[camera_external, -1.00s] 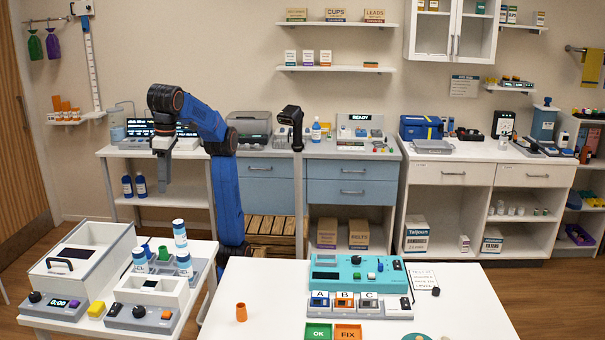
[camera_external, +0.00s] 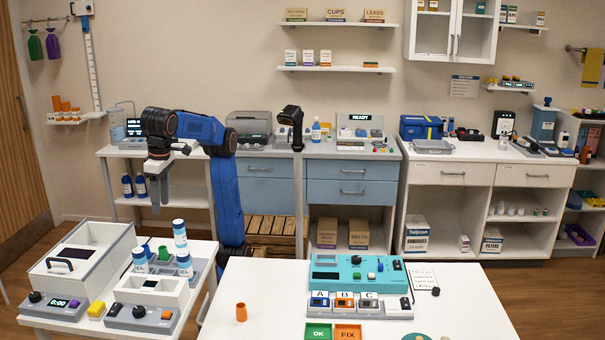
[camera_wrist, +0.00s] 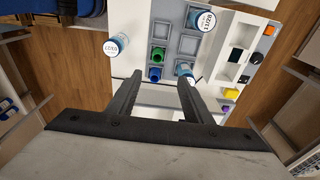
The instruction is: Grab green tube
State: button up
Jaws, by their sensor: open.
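The green tube (camera_external: 163,253) stands in the grey rack on the left white table, among blue-and-white bottles. In the wrist view the green tube (camera_wrist: 158,54) shows from above in a rack slot, beyond my fingertips and between two bottles. My gripper (camera_external: 158,208) hangs above the rack, pointing down, with a clear gap below it. In the wrist view my gripper (camera_wrist: 160,85) has its two fingers apart with nothing held between them. The tube's lower part is hidden in its slot.
A tall bottle (camera_external: 180,235) and a shorter bottle (camera_external: 140,258) stand close around the tube. A blue item (camera_wrist: 155,74) sits in the slot nearer my fingers. A white box (camera_external: 85,258) with a black handle stands at the left. The right table has an orange cup (camera_external: 241,312).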

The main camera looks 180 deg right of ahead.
send_over(165, 249)
notch_tip(165, 249, down, 12)
jog(key=shift+r, duration=0.1)
jog(key=shift+s+d+f, duration=0.1)
jog(key=shift+d+f, duration=0.05)
jog(key=shift+f, duration=0.7)
jog(key=shift+s+d+f, duration=0.1)
jog(key=shift+d+f, duration=0.1)
jog(key=shift+f, duration=0.7)
jog(key=shift+s+d+f, duration=0.1)
jog(key=shift+d+f, duration=0.05)
jog(key=shift+f, duration=0.7)
jog(key=c, duration=1.1)
